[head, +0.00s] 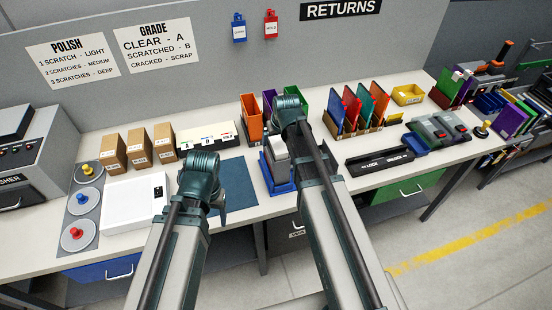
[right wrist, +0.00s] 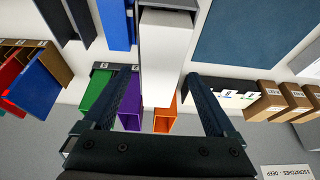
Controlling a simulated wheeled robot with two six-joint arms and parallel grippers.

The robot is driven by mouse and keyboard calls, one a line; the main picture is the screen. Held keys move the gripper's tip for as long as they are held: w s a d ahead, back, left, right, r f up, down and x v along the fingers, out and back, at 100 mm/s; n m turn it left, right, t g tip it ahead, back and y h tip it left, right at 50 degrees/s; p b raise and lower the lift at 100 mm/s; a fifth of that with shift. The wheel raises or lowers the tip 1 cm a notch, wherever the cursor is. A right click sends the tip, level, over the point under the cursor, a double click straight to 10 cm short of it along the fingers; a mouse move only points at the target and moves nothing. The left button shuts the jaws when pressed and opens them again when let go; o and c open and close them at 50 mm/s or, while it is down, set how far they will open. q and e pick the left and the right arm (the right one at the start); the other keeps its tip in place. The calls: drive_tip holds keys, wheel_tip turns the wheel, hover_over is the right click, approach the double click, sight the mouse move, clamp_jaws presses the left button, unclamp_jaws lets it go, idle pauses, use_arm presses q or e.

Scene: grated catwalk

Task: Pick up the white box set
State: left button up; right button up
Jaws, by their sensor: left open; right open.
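The white box set (head: 278,151) stands upright in a blue holder (head: 276,177) at the middle of the bench, partly hidden by my right arm. In the right wrist view the white box set (right wrist: 165,58) rises between the two fingers of my right gripper (right wrist: 162,78). The fingers are apart, with a gap showing on each side of it near the tips. In the head view my right wrist hides those fingers. My left gripper (head: 214,196) is over the bench front beside the blue mat, away from the box set; its fingers are mostly hidden.
A blue mat (head: 238,184) lies left of the holder. A white tray (head: 134,203) and brown boxes (head: 138,150) stand further left. An orange bin (head: 251,119) stands behind the holder. Coloured folders (head: 352,105) and a black lock bar (head: 386,163) are at right.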

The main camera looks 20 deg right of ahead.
clamp_jaws()
idle(0.5)
